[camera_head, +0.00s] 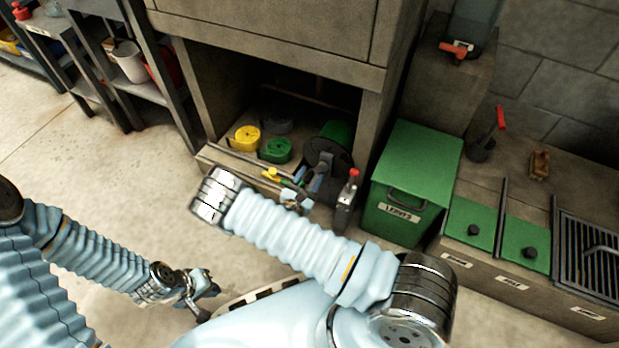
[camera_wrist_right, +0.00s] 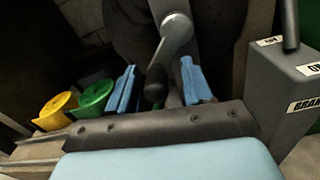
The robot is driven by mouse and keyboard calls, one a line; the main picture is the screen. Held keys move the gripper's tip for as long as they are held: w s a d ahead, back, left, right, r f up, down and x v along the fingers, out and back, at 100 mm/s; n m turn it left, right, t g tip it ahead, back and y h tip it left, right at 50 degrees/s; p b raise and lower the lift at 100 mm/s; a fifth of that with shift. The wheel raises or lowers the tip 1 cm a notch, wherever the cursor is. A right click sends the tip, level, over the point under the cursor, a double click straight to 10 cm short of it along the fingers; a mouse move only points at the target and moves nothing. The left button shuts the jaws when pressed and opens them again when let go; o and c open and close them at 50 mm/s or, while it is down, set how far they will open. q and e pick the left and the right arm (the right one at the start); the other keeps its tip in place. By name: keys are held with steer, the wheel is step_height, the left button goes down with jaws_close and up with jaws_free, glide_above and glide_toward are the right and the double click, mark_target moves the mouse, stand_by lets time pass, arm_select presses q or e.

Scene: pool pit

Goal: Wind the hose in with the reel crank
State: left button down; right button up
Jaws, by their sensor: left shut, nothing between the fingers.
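The hose reel (camera_head: 326,152) is a dark round drum with green behind it, low in the open cabinet bay. In the right wrist view its grey crank arm (camera_wrist_right: 174,38) slants down to a dark grip (camera_wrist_right: 156,88). My right gripper (camera_head: 304,181) is in front of the reel. Its two blue fingers (camera_wrist_right: 160,86) are apart, with the crank grip showing between them; I cannot tell whether they touch it. A grey brake box (camera_wrist_right: 285,85) with a lever stands to the right. My left gripper (camera_head: 197,292) is shut and empty, low over the floor.
Yellow (camera_head: 246,138) and green (camera_head: 275,150) coiled items sit left of the reel. A green lidded bin (camera_head: 415,165) stands right of the bay. A counter with green lids (camera_head: 470,222) is further right, shelves (camera_head: 130,65) are at left. The floor at left is clear.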

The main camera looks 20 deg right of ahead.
steer(key=v, duration=1.3)
steer(key=shift+s+a+p, duration=0.25)
steer(key=shift+a+p, duration=0.05)
steer(key=shift+p, duration=0.15)
